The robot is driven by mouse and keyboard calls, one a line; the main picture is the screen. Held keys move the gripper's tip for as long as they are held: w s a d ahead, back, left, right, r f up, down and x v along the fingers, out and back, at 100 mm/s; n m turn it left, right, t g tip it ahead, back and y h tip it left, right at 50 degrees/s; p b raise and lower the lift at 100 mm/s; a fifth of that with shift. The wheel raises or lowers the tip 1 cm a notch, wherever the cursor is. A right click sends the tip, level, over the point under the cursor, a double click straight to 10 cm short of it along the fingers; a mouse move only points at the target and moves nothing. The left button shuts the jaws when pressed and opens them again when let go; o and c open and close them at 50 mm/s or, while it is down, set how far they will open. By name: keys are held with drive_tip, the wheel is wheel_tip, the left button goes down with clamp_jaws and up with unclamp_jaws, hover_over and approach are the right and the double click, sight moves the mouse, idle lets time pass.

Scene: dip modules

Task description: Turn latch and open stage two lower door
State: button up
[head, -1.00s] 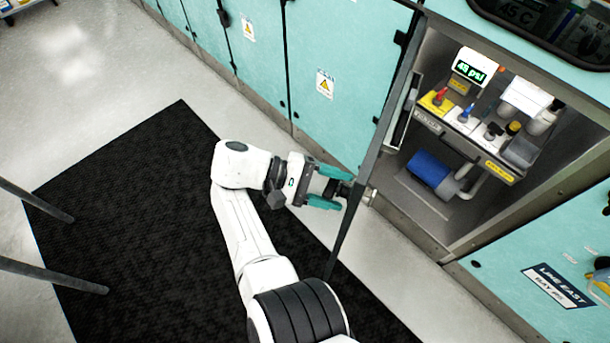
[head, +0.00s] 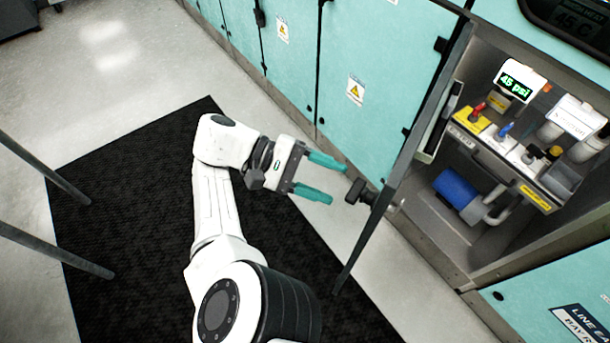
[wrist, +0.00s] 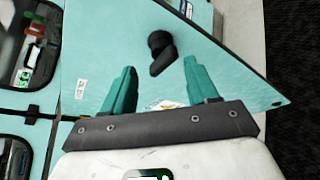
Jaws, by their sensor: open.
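The lower door (head: 406,150) stands swung out from its compartment, seen nearly edge-on in the head view. Its black latch handle (head: 360,192) sticks out from the door's outer face. In the wrist view the latch (wrist: 161,53) shows on the teal door face (wrist: 100,40), beyond and between my fingertips. My gripper (head: 338,183) is open, with its teal fingers pointing at the latch. The fingers are apart from the latch and hold nothing. My gripper also shows in the wrist view (wrist: 158,72).
The open compartment (head: 430,225) holds a blue cylinder (head: 456,188), a shelf with colored valves (head: 505,135) and a gauge reading 45 psi (head: 520,80). Other teal cabinet doors (head: 365,50) line the wall. A black mat (head: 130,200) covers the floor; grey poles (head: 50,255) stand at left.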

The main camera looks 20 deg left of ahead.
drive_tip(key=shift+b+v, duration=1.85)
drive_tip(key=shift+b, duration=1.15)
